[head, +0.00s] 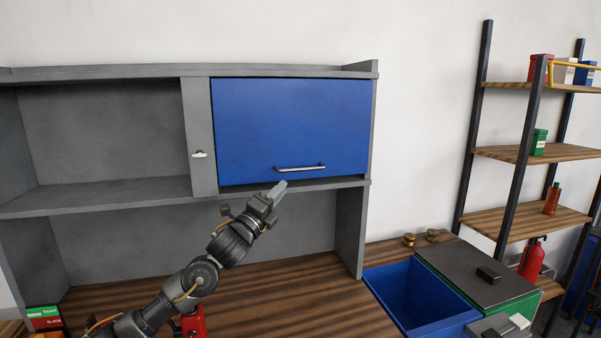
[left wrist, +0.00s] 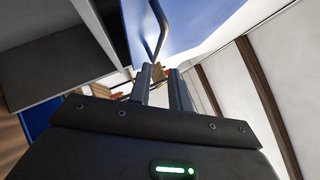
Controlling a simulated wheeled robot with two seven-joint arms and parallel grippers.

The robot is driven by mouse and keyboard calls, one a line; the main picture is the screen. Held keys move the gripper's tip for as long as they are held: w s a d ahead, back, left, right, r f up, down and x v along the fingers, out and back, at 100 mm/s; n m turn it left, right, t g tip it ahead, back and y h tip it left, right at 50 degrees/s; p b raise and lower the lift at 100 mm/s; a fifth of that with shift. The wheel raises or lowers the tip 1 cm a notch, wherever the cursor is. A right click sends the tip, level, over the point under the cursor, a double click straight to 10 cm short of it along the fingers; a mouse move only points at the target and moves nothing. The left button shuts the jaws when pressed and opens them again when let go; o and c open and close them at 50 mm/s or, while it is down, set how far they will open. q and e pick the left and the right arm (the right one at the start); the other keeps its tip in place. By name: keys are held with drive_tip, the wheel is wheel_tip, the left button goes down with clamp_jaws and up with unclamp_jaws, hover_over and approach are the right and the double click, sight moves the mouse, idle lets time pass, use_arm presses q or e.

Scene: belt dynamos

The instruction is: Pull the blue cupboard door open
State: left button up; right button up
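The blue cupboard door (head: 290,125) fills the right bay of the grey wall cupboard and looks shut. Its horizontal silver bar handle (head: 301,168) sits near the bottom edge. My left gripper (head: 280,188) is just below and left of the handle, apart from it in the head view. In the left wrist view the gripper (left wrist: 160,82) has its two fingers spaced apart with nothing visible between them. There the handle (left wrist: 156,34) is beyond the fingertips, its near end close to them, against the blue door (left wrist: 190,22). My right gripper is out of view.
A grey shelf edge (head: 340,184) runs just below the door. A small latch (head: 199,154) is on the grey post left of it. Below are a wooden worktop (head: 290,290) and an open blue bin (head: 425,308). A shelf rack (head: 530,153) stands at right.

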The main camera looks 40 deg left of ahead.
sight(300, 170)
use_arm(q)
drive_tip(key=p+x, duration=0.5)
drive_tip(key=x, duration=0.5)
drive_tip(key=shift+w, duration=0.45)
clamp_jaws()
